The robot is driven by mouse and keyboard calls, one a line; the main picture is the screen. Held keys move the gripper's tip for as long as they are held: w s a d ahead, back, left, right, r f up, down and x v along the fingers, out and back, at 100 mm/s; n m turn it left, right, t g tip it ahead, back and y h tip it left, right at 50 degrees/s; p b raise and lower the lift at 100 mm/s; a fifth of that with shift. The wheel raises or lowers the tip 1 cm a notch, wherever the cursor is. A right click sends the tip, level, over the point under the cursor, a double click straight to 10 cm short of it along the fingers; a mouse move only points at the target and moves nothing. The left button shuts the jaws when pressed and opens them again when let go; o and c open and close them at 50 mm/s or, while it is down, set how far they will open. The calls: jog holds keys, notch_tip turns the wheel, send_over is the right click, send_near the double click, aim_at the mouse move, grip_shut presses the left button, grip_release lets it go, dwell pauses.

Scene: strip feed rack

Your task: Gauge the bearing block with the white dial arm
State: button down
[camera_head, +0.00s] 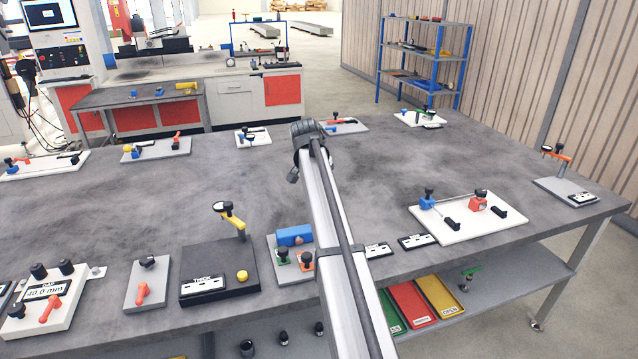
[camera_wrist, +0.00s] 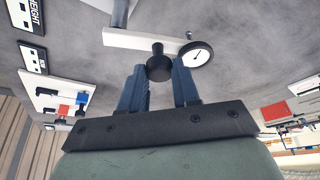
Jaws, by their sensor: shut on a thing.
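In the wrist view, the white dial arm (camera_wrist: 135,40) is a white bar with a round white-faced dial (camera_wrist: 197,54) at its right end. A black knob (camera_wrist: 158,66) stands at the bar, between the blue-grey fingers of my gripper (camera_wrist: 160,85). The gripper is shut on this knob. The bar's post is only partly in view at the top. In the head view my own arm covers the gripper and the white dial arm. I cannot make out which thing is the bearing block in either view.
A yellow dial arm (camera_head: 230,217) stands on a dark base left of my arm. Beside it is a plate with a blue part (camera_head: 294,235). A white board (camera_head: 455,232) with blue and red fixtures lies to the right. The table's middle left (camera_head: 130,205) is clear.

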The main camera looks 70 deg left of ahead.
dwell(0.3)
jog(key=c, duration=0.8)
grip_release()
jog(key=v, duration=1.3)
jog(key=shift+s+d+r, duration=0.15)
jog(key=shift+d+r, duration=0.05)
jog(key=shift+r, duration=0.1)
